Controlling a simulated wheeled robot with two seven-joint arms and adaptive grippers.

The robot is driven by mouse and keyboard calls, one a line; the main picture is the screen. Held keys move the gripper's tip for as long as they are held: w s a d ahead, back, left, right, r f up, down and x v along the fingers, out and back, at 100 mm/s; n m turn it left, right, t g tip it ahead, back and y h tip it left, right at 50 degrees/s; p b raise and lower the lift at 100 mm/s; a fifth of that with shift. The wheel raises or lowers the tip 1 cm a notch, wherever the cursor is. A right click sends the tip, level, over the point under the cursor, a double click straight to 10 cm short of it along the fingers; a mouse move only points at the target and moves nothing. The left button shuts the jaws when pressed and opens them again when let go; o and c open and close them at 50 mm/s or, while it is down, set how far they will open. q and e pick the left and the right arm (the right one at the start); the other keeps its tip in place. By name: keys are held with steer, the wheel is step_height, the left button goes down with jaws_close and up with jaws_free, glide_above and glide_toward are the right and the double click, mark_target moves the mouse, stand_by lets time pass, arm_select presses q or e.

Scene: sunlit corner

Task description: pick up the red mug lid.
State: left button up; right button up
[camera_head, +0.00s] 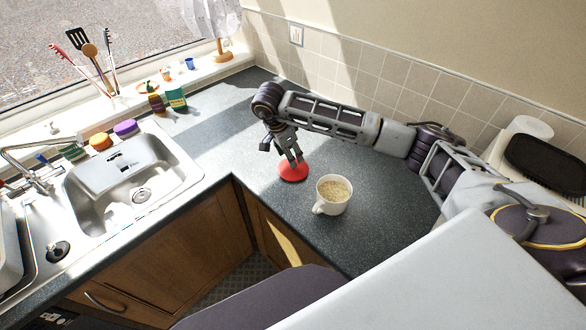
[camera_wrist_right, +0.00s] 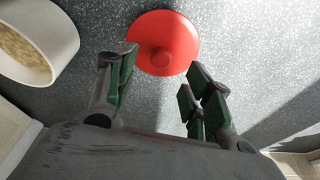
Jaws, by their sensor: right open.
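The red mug lid (camera_head: 294,172) lies on the dark speckled worktop, left of a white mug (camera_head: 333,194) with a pale drink in it. My right gripper (camera_head: 297,163) points down just above the lid and covers part of it in the head view. In the right wrist view, the round lid (camera_wrist_right: 163,42) with its central knob shows beyond the open fingers of my right gripper (camera_wrist_right: 160,85). The fingers appear apart from the lid, with nothing between them. The mug (camera_wrist_right: 38,42) is at the upper left there. My left gripper is not in view.
A utensil holder stands on the windowsill. The worktop (camera_head: 215,125) between sink and lid is clear. A tiled wall (camera_head: 340,70) runs behind my right arm.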

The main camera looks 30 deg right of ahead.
steer(key=shift+p+x, duration=0.7)
steer(key=shift+x, duration=1.6)
steer(key=shift+a, duration=0.15)
steer(key=c, duration=1)
